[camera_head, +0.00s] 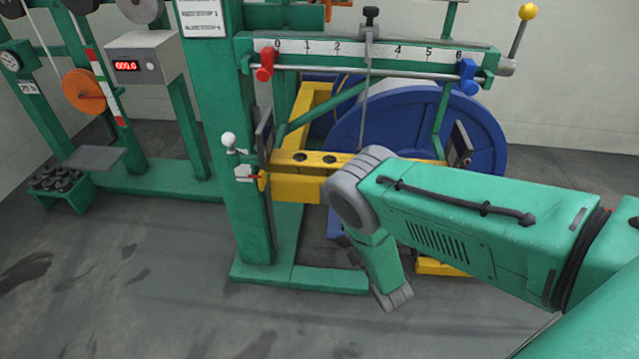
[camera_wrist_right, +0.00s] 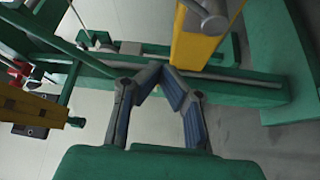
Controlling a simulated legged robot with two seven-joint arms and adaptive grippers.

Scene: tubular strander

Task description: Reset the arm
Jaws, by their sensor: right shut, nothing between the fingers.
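My right arm (camera_head: 450,205) comes in from the right in the head view. Its large grey joint (camera_head: 355,190) is in front of the yellow beam of the machine, and a green link bends down from it to a grey end near the floor. In the right wrist view my right gripper (camera_wrist_right: 162,72) is shut and empty, its fingertips together. Behind it are a green bar and a yellow beam (camera_wrist_right: 198,42). I cannot tell from the head view where the fingers are. My left arm and left gripper are not in view.
A green frame (camera_head: 235,120) with a numbered scale (camera_head: 360,50) stands close behind my arm. A blue reel (camera_head: 400,125) is behind it. At left are an orange disc (camera_head: 84,91) and a display box (camera_head: 145,60). The front left floor is clear.

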